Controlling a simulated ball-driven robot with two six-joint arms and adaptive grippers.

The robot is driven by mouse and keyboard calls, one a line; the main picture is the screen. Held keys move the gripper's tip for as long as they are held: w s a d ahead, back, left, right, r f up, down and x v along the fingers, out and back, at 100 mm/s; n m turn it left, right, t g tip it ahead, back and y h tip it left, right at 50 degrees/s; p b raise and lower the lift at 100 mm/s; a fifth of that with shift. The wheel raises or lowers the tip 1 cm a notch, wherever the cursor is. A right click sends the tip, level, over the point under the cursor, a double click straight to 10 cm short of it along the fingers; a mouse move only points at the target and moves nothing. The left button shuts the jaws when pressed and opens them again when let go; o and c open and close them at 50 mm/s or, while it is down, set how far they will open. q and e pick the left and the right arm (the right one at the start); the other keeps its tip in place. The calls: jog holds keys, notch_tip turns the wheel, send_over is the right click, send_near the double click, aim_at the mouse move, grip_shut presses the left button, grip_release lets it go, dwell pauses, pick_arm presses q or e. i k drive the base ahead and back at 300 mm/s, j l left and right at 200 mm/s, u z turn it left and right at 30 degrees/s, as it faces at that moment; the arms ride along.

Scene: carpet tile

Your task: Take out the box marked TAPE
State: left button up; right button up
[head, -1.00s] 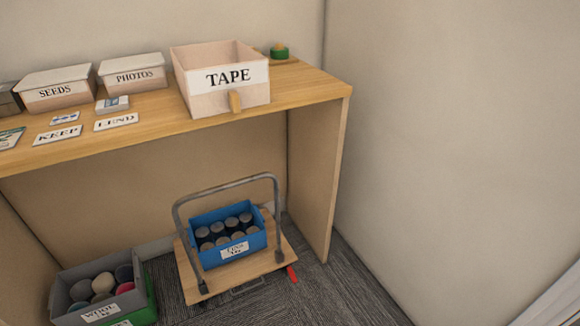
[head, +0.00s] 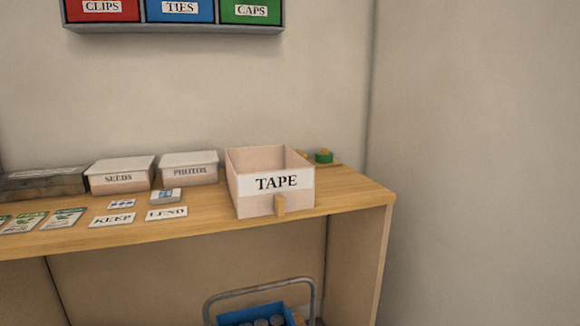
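The box marked TAPE (head: 246,207) is a pale pink, open-topped box with a white label and a small wooden tab on its front. It stands upright on the wooden bench top, near the right end. From this angle I see its inner walls but not its floor, so its contents are hidden. Neither of my grippers shows in the head view.
Lidded boxes SEEDS (head: 121,177) and PHOTOS (head: 189,169) stand left of it. KEEP (head: 112,220) and LEND (head: 167,213) cards lie in front. A green round item (head: 324,156) sits behind it. A wall rack (head: 180,31) hangs above; a trolley handle (head: 262,286) stands below.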

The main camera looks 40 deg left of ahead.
aim_at(268, 179)
jog(key=u, duration=1.5)
